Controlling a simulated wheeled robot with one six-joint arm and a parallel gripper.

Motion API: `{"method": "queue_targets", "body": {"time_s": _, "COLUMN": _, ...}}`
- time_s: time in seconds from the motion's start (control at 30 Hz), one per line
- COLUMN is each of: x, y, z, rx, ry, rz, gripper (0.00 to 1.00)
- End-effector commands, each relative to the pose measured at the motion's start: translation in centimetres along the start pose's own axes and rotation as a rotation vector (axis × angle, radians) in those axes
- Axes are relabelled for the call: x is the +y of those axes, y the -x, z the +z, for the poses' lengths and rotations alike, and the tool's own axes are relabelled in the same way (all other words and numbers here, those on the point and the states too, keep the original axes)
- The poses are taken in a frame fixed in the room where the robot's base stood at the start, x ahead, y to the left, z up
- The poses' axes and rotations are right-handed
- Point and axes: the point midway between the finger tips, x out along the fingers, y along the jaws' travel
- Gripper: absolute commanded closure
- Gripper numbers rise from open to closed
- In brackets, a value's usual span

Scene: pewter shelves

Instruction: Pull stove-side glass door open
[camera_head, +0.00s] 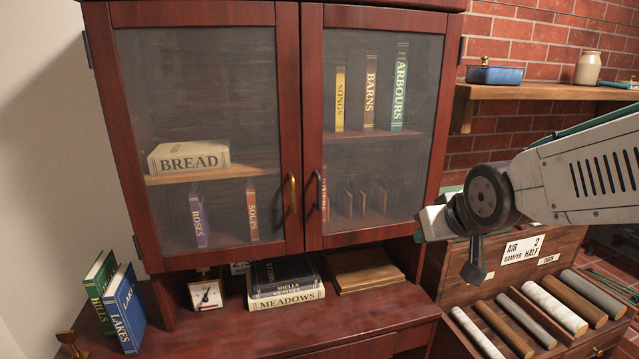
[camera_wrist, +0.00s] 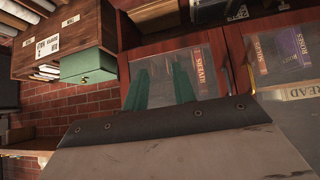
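A dark red cabinet has two closed glass doors side by side. The left glass door (camera_head: 205,130) has a brass handle (camera_head: 293,194). The right glass door (camera_head: 372,120), on the side of the brick wall, has a dark handle (camera_head: 318,189). It also shows, turned over, in the wrist view (camera_wrist: 212,57). My gripper (camera_head: 452,232) is in front and to the right of the right door, apart from its handle. In the wrist view the two green fingers of my gripper (camera_wrist: 160,85) stand apart with nothing between them. Which door is stove-side is not marked.
Books stand behind both panes. A wooden rack (camera_head: 490,265) with several rolls stands right of the cabinet. A wall shelf (camera_head: 540,91) holds a blue dish (camera_head: 494,75) and a jar.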

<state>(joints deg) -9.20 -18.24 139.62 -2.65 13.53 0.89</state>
Motion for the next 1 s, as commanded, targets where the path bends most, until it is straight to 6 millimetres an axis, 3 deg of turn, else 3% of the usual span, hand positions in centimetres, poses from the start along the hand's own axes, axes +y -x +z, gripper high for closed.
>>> {"method": "queue_targets", "body": {"time_s": 0.03, "x": -1.4, "y": -2.4, "z": -2.0, "rx": 0.079, "ry": 0.022, "rz": -0.025, "gripper": 0.73}}
{"method": "queue_targets", "body": {"time_s": 0.2, "x": -6.8, "y": -7.6, "z": -8.2, "rx": 0.385, "ry": 0.073, "rz": -0.129, "gripper": 0.73}}
{"method": "queue_targets", "body": {"time_s": 0.4, "x": -12.4, "y": -10.3, "z": -11.7, "rx": 0.653, "ry": 0.093, "rz": -0.241, "gripper": 0.73}}
{"method": "queue_targets", "body": {"time_s": 0.67, "x": -15.1, "y": -11.2, "z": -13.1, "rx": 0.781, "ry": 0.092, "rz": -0.299, "gripper": 0.73}}
{"method": "queue_targets", "body": {"time_s": 1.0, "x": -16.6, "y": -14.6, "z": -16.5, "rx": 0.782, "ry": 0.093, "rz": -0.300, "gripper": 0.73}}
